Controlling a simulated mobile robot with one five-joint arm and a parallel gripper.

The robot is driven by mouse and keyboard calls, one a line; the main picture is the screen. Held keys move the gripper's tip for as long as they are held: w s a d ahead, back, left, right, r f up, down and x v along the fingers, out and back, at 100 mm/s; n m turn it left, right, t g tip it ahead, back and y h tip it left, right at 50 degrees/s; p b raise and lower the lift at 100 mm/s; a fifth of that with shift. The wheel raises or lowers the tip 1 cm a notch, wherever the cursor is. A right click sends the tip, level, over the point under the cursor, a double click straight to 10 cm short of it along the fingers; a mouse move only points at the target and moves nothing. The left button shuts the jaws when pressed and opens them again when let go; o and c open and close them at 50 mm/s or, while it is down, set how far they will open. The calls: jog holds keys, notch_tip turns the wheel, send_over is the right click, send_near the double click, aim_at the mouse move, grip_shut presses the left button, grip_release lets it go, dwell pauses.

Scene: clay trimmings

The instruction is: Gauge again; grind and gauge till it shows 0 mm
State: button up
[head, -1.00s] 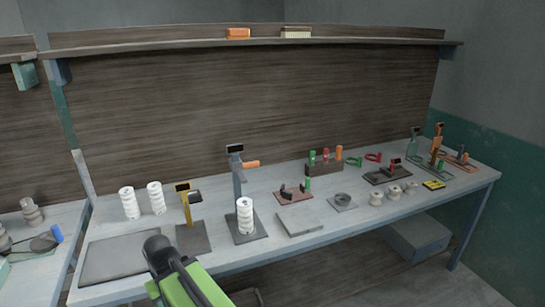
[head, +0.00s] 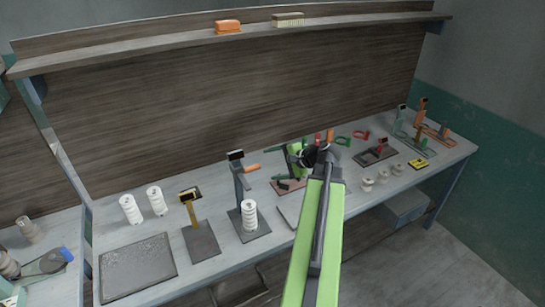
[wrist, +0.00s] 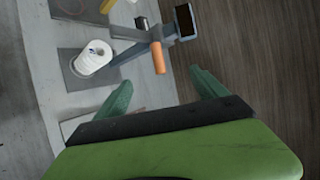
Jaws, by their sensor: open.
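A grey stand (head: 239,180) with a dark display (head: 236,155) and an orange handle (head: 252,168) rises from a dark base plate. A white ribbed piece (head: 249,215) stands upright on that plate. The wrist view shows the same white piece (wrist: 95,57), orange handle (wrist: 158,57) and display (wrist: 185,21), whose reading I cannot make out. My gripper (wrist: 160,88) is open and empty, its green fingers either side of the handle's line, apart from it. In the head view my arm partly hides my gripper (head: 296,158), right of the stand.
A yellow stand (head: 188,207) with a display is to the left, beside a dark flat slab (head: 138,268). Two white ribbed pieces (head: 131,209) (head: 156,200) stand behind the slab. Several small tools and spools crowd the right. An orange block (head: 228,27) lies on the shelf.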

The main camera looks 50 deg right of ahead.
aim_at(257, 167)
jog(key=b+x, duration=0.5)
jog(key=x, duration=0.5)
jog(key=shift+f+b, duration=0.3)
jog(key=shift+b, duration=0.1)
jog(key=shift+w+f, duration=0.1)
jog(key=shift+w, duration=0.3)
grip_shut()
notch_tip(257, 167, down, 8)
jog(key=b, duration=0.8)
jog(key=shift+f+b, duration=0.65)
jog(key=shift+b, duration=0.1)
dwell(2.5)
